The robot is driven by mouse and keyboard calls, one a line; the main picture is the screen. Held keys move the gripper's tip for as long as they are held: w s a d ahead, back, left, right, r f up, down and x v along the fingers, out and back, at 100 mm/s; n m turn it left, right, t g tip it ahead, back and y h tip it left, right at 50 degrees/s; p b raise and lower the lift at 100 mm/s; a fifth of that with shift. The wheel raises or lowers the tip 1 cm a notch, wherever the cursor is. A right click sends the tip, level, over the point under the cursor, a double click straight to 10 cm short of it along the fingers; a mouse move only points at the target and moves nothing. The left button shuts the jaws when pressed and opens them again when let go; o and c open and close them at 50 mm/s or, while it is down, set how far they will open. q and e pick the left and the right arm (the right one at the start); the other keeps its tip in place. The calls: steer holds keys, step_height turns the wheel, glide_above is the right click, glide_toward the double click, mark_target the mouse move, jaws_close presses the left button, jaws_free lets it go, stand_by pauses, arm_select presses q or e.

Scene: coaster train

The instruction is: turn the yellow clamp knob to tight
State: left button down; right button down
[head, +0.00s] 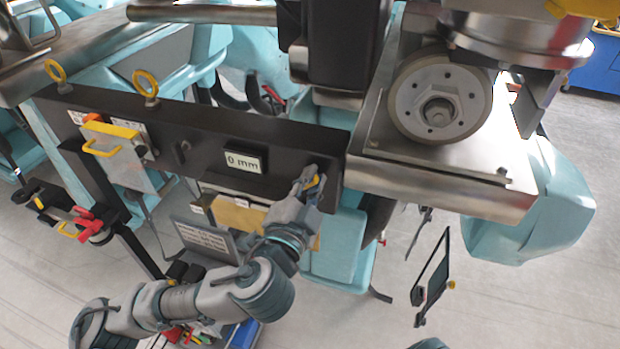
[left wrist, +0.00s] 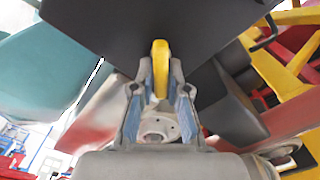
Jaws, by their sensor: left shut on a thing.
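The yellow clamp knob (head: 313,182) is on the right end of a long dark beam (head: 215,130). In the left wrist view the knob (left wrist: 160,68) stands upright as a narrow yellow bar against the dark face. My left gripper (head: 309,184) is at the knob, its two fingers on either side of it and shut on it. In the left wrist view the blue-lined fingers of my left gripper (left wrist: 160,98) flank the knob's lower part. The fingers hide part of the knob in the head view. My right gripper is not in view.
A display reading "0 mm" (head: 245,160) sits on the beam left of the knob. A panel with a yellow handle (head: 102,148) is further left. A large metal wheel (head: 440,98) is at the upper right. Teal seats surround the beam.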

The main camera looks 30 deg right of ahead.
arm_select(q)
steer(key=m, duration=0.3)
steer(key=shift+s+d+f+m, duration=0.1)
steer(key=shift+f+m, duration=0.3)
steer(key=m, duration=0.4)
steer(key=shift+f, duration=0.3)
steer(key=shift+m, duration=0.3)
steer(key=c, duration=1.2)
jaws_free()
steer(key=shift+r, duration=0.1)
steer(key=v, duration=1.1)
steer(key=shift+s+a, duration=0.25)
steer(key=shift+a, duration=0.1)
steer(key=shift+d, duration=0.15)
